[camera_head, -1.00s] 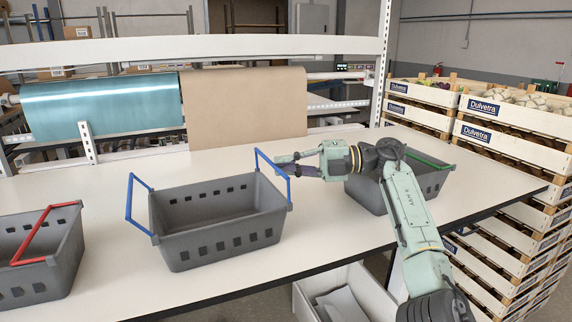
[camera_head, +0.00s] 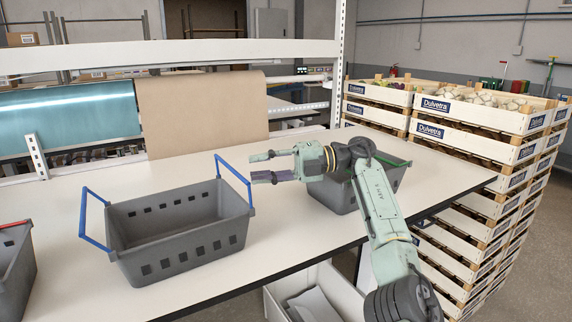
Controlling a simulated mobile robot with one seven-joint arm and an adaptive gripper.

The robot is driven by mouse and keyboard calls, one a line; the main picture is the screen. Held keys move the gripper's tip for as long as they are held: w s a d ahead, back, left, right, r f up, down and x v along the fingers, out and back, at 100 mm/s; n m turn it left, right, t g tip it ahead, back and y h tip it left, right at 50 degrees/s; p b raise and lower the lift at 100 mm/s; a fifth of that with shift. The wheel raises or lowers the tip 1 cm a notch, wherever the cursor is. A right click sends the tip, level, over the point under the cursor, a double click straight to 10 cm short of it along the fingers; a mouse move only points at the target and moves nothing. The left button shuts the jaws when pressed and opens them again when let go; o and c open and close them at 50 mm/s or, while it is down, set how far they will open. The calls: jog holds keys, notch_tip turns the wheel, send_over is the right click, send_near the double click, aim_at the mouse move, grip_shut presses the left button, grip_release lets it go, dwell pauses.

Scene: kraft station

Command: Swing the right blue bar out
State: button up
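The grey basket (camera_head: 178,233) with two blue bars stands on the table. Nothing shows between the fingers.
Another grey basket with a green bar (camera_head: 391,160) stands behind my arm. A grey basket with a red bar (camera_head: 14,225) is at the left edge. The white table (camera_head: 285,240) is bare between baskets. Stacked wooden crates (camera_head: 480,150) stand right of the table.

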jog(key=v, duration=0.8)
jog(key=shift+d, duration=0.2)
jog(key=shift+w+r, duration=0.1)
